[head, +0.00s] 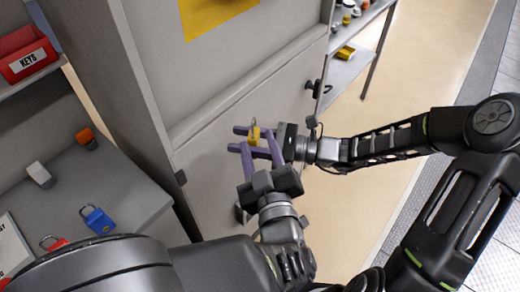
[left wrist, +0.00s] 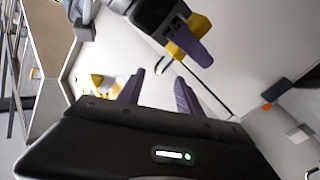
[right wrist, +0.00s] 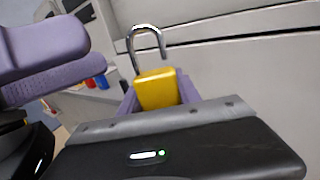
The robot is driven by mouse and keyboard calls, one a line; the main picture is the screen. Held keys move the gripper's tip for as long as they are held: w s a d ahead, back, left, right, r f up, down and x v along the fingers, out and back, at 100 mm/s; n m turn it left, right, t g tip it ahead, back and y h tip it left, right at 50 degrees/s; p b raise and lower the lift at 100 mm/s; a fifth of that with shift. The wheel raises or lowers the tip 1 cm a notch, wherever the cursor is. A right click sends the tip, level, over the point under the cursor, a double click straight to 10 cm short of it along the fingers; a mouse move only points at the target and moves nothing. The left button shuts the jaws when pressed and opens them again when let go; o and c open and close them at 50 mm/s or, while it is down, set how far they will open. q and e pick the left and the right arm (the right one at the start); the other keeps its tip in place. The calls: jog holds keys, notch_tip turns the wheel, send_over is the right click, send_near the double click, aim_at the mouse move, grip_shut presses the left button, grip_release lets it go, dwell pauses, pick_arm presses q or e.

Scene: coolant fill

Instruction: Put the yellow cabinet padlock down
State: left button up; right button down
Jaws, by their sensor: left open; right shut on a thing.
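The yellow cabinet padlock (right wrist: 157,88) has a steel shackle that stands open above its body in the right wrist view. My right gripper (head: 256,143) is shut on the padlock (head: 255,136) and holds it in the air in front of the grey cabinet. The padlock also shows in the left wrist view (left wrist: 190,36), partly hidden by the right gripper's finger. My left gripper (left wrist: 160,90) is open and empty, close beside the right gripper. In the right wrist view the left gripper's purple finger (right wrist: 45,50) fills the left side.
The grey cabinet (head: 235,90) has a dark handle (head: 316,88). A grey counter (head: 125,185) at the left bears a blue padlock (head: 98,219), a red padlock (head: 54,243), and white and orange items. A red KEYS bin (head: 25,55) sits above. Shelves (head: 350,68) stand at the back right.

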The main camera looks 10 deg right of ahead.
pick_arm(q)
jog(key=w, duration=1)
jog(key=shift+w+a, duration=0.15)
jog(key=shift+w, duration=0.15)
grip_shut()
pick_arm(e)
jog(key=c, duration=0.8)
grip_release()
jog(key=shift+o, duration=0.2)
jog(key=v, duration=1.2)
jog(key=shift+f, duration=0.1)
